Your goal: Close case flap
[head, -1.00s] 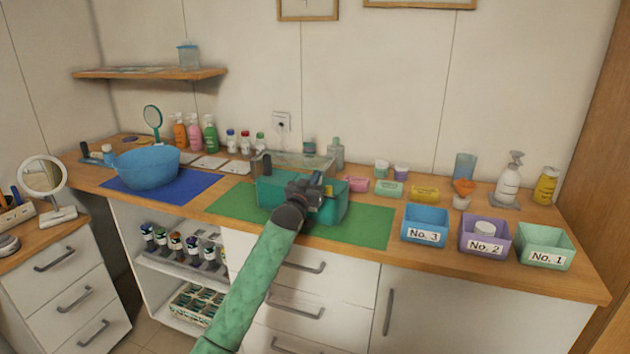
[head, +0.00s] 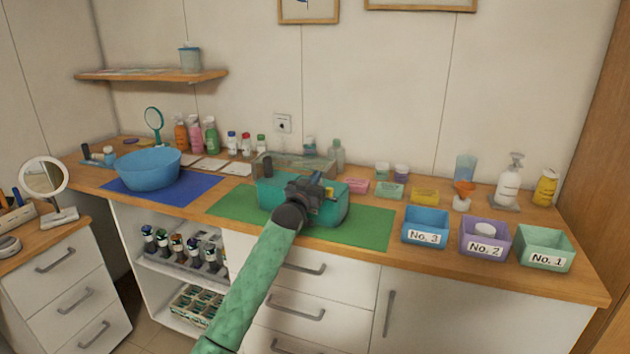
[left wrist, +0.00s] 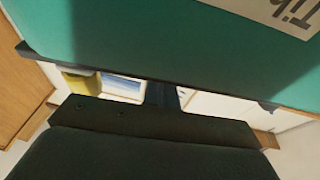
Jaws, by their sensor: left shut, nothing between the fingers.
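The teal case (head: 269,194) sits on the green mat (head: 370,225) in the middle of the counter. Its clear flap (head: 285,166) stands up along the back of the case, apparently open. My left gripper (head: 322,184) is shut and empty, over the front and middle of the case, and hides part of it. In the left wrist view, a teal surface (left wrist: 170,40) with a printed label fills the top, close to the shut fingers (left wrist: 162,96). I cannot tell whether they touch it. My right gripper is out of view.
A blue bowl (head: 148,169) stands on a blue mat to the left. Bins No. 3 (head: 426,220), No. 2 (head: 484,231) and No. 1 (head: 543,242) stand to the right. Small coloured boxes and bottles line the back. The green mat's right part is clear.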

